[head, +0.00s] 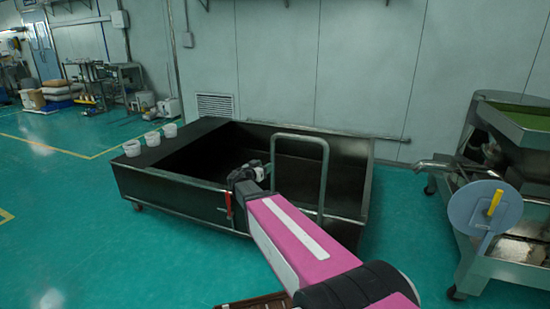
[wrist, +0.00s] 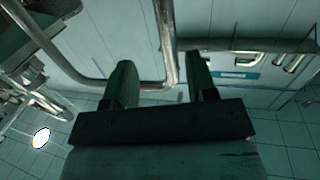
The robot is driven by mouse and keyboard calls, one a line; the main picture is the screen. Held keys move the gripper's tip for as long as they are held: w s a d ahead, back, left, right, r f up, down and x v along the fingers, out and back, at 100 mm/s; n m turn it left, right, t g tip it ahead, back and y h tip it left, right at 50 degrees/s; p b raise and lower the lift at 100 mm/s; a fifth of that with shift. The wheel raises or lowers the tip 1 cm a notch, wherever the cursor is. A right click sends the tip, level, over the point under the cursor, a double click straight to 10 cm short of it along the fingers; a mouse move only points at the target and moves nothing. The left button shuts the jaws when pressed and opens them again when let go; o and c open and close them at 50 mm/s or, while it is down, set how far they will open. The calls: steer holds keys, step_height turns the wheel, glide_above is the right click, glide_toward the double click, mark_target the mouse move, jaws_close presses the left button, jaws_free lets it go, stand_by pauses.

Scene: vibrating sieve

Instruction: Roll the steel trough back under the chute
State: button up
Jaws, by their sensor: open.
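The steel trough (head: 180,198) is a large dark open box on casters, standing in the middle of the head view, left of the sieve machine. Its tubular push handle (head: 325,175) rises from the near side. My gripper (head: 257,170) is at the handle's left post, with its fingers open. In the wrist view, the bent handle tube (wrist: 166,45) passes between the two spread fingers of my gripper (wrist: 162,82); I cannot tell whether they touch it. A metal spout (head: 435,164), possibly the chute, sticks out from the machine at the right.
The sieve machine (head: 510,235) stands on casters at the right, with a green-topped tray (head: 525,120) and a round disc with a yellow handle (head: 485,207). White cups (head: 152,138) sit on the trough's left ledge. Green floor (head: 410,215) is clear between trough and machine.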

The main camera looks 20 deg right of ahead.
steer(key=x, duration=1.1)
steer(key=shift+w+a+r, duration=0.25)
steer(key=shift+a+r, duration=0.05)
steer(key=shift+r, duration=0.2)
jaws_close()
